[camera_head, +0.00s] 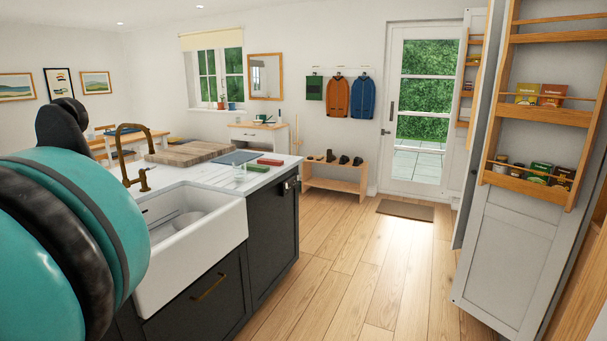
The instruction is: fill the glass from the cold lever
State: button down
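A brass tap (143,158) with an arched spout stands at the back edge of a white sink (197,253). A small brass lever or fitting (144,180) shows beside its base; I cannot tell whether it is the cold one. Large teal and black parts of my arm fill the left side and hide part of the sink area. My gripper's fingertips do not show.
A wooden board (183,153), a blue item (238,157), and green and red items (270,162) lie on the counter. Dark cabinets (272,232) stand below. A tall open rack door (508,235) stands at right. The wooden floor (345,260) between is clear to the mat (406,210).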

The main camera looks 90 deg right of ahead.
aim_at(142, 172)
jog(key=z, duration=2.65)
